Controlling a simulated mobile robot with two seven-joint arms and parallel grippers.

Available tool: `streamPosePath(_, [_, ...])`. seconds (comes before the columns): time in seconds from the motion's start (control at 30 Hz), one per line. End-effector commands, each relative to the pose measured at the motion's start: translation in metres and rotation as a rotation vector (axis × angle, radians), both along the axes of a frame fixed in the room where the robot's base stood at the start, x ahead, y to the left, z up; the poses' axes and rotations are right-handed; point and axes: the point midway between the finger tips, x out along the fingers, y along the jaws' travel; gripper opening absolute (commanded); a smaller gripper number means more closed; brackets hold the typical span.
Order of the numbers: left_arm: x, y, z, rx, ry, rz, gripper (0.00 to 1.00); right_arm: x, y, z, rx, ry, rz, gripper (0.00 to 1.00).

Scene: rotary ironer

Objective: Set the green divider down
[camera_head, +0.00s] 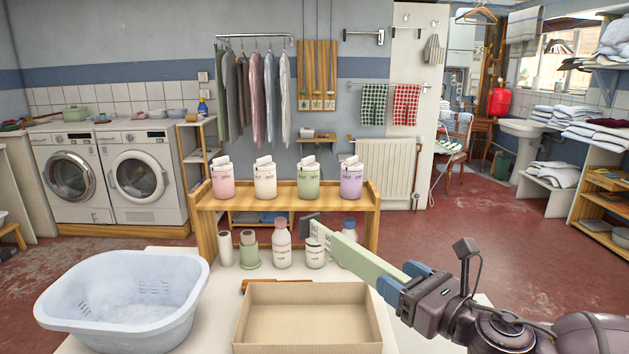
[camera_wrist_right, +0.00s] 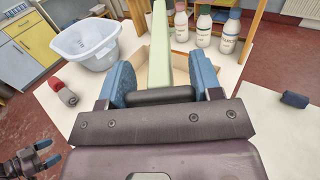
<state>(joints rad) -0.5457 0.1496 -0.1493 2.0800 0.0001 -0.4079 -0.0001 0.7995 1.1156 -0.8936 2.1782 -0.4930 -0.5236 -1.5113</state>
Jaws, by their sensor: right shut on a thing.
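The green divider (camera_head: 362,259) is a long, flat, pale green strip. My right gripper (camera_head: 405,285) is shut on its near end and holds it up over the table, tilted in the head view. In the right wrist view the divider (camera_wrist_right: 160,55) runs away from between the blue fingers (camera_wrist_right: 160,85). Its far end overlaps the bottles in the head view. An open cardboard box (camera_head: 306,330) stands on the table to the lower left of the divider. My left gripper (camera_wrist_right: 47,152) shows small at the lower left of the wrist view, its blue fingertips apart.
A white laundry basket (camera_head: 120,300) stands left of the box. Several bottles (camera_head: 282,252) and a green-based roll (camera_head: 249,252) stand behind it. A wooden shelf (camera_head: 280,202) with several labelled canisters is farther back. A dark blue bundle (camera_wrist_right: 295,99) lies on otherwise bare tabletop.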

Motion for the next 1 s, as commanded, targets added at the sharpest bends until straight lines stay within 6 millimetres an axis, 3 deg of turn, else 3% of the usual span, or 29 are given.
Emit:
streamPosePath(0.57, [0.002, 0.002, 0.012, 0.003, -0.019, -0.001, 0.85, -0.025, -0.040, -0.022, 0.010, 0.005, -0.398, 0.29])
streamPosePath(0.8, [0.003, 0.000, 0.021, -0.006, -0.030, 0.011, 0.85, -0.060, -0.060, -0.046, 0.004, 0.001, -0.573, 0.29])
streamPosePath(1.0, [0.000, 0.001, 0.024, -0.005, -0.023, 0.015, 0.85, -0.095, -0.060, -0.069, 0.001, -0.001, -0.604, 0.29])
